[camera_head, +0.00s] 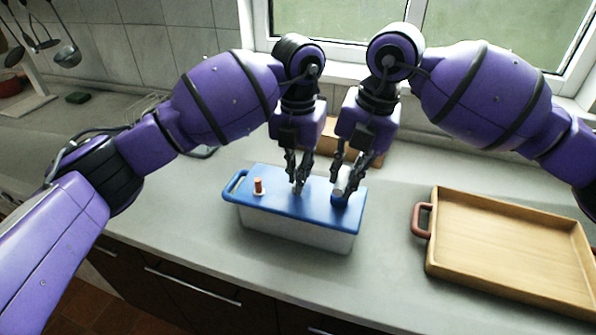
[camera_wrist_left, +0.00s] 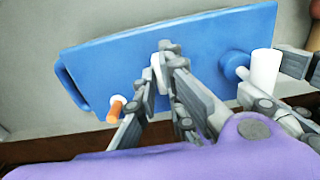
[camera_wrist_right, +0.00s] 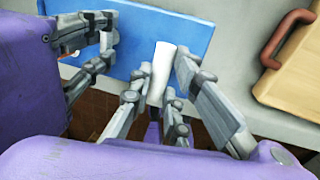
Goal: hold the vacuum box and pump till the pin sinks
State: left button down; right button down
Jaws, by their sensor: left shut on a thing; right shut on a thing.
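The vacuum box has a blue lid (camera_head: 225,195) with a loop handle and a pale body (camera_head: 300,236) and stands on the counter. An orange-red pin (camera_head: 258,186) stands up from a white ring at the lid's left; it also shows in the left wrist view (camera_wrist_left: 115,108). My left gripper (camera_head: 299,187) is shut on a small pale grip (camera_wrist_left: 156,64) at mid-lid, mostly hidden by the fingers. My right gripper (camera_head: 341,186) is shut on the white pump handle (camera_wrist_right: 160,72), which rises from a blue base (camera_head: 338,200) at the lid's right. The handle also shows in the left wrist view (camera_wrist_left: 265,68).
A wooden tray (camera_head: 510,240) with reddish handles lies to the right. A brown block-like thing (camera_head: 325,146) is partly hidden behind my grippers. The window and wall are behind. Ladles (camera_head: 67,55) hang at the far left. Bare counter lies left of the box.

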jog(key=shift+r, duration=1.5)
jog(key=shift+f, duration=2.45)
jog(key=shift+r, duration=0.1)
jog(key=shift+r, duration=2.3)
jog(key=shift+f, duration=0.1)
jog(key=shift+f, duration=2.3)
jog(key=shift+r, duration=0.1)
